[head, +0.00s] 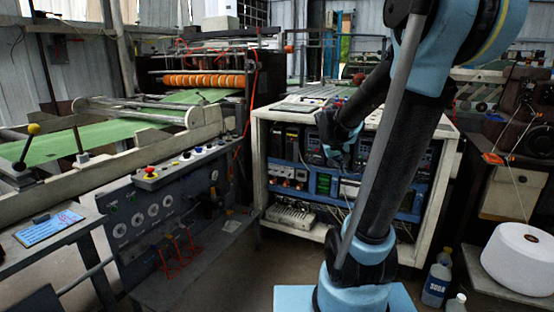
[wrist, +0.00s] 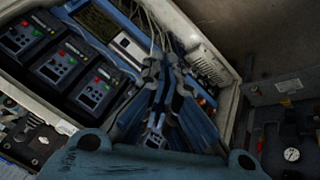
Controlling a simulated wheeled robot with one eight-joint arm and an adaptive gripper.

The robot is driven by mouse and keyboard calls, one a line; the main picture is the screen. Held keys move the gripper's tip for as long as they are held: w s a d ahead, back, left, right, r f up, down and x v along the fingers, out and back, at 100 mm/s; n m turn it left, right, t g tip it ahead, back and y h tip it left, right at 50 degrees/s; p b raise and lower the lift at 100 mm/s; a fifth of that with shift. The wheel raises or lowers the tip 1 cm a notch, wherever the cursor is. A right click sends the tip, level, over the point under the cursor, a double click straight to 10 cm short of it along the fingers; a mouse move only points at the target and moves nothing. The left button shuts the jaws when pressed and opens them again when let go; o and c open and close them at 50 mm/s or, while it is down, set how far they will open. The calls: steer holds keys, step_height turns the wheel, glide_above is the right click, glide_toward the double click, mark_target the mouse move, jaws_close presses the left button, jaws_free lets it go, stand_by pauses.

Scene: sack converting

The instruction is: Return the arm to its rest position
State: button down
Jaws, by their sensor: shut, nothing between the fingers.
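My blue and black arm rises from its base at the lower middle of the head view and folds over at the top. Its forearm comes back down in front of the open electrical cabinet (head: 256,160). My gripper (head: 338,158) is at its end, small and dark against the cabinet's shelves. In the wrist view my gripper (wrist: 163,70) is shut and empty, its blue and black fingers together. Behind it are the cabinet's drive units (wrist: 60,68), cables and a pale frame edge. The gap between fingers and cabinet is hard to judge.
A control panel with knobs and a red button (head: 149,171) stands at left, beside a green conveyor belt (head: 90,140). A large white thread cone (head: 520,258) and plastic bottles (head: 436,282) are at lower right. Some grey floor (head: 235,270) is clear in front of the cabinet.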

steer(key=s+a+f+g+y, duration=0.1)
steer(key=s+f, duration=0.2)
steer(key=s, duration=0.6)
steer(key=s+a+f+g+y, duration=0.1)
steer(key=s+a+f, duration=0.1)
steer(key=s, duration=0.6)
steer(key=s+a+f+g+y, duration=0.1)
steer(key=s+f, duration=0.3)
steer(key=s, duration=0.5)
steer(key=shift+s+a+f+g+y, duration=0.35)
steer(key=shift+a+y, duration=0.15)
steer(key=shift+a, duration=0.2)
steer(key=shift+w+f, duration=0.15)
steer(key=shift+w, duration=0.35)
